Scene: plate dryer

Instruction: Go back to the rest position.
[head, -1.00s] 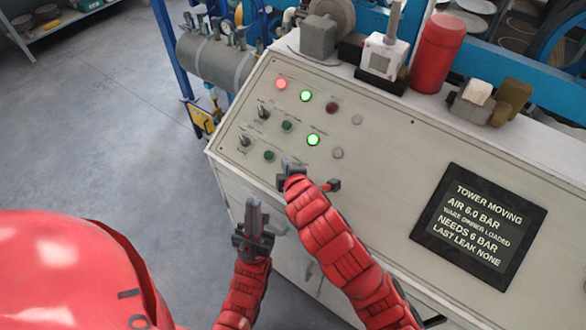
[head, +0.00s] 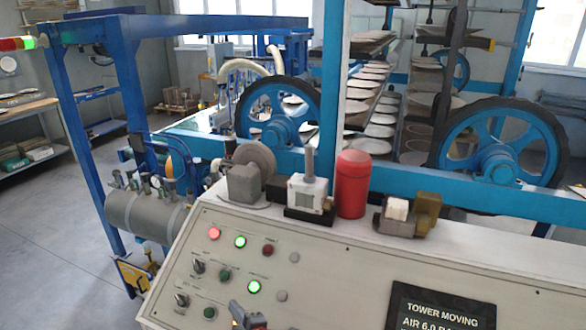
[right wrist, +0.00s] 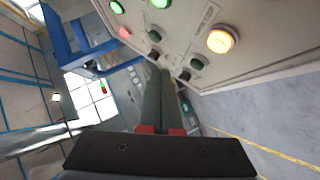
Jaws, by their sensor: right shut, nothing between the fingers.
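My right gripper (head: 238,312) shows at the bottom edge of the head view, in front of the lower part of the control panel (head: 330,270). Only its dark tip and a little red show; the rest is cut off. In the right wrist view its two dark fingers (right wrist: 162,80) are together with nothing between them, pointing toward the panel's buttons. Whether the tips touch the panel cannot be told. My left gripper is not in view.
The panel has a lit red lamp (head: 214,233), two lit green lamps and several switches. A dark display (head: 440,305) reads "TOWER MOVING". A red cylinder (head: 352,183) stands on the ledge behind. Blue wheels and plate racks lie beyond; open floor is at left.

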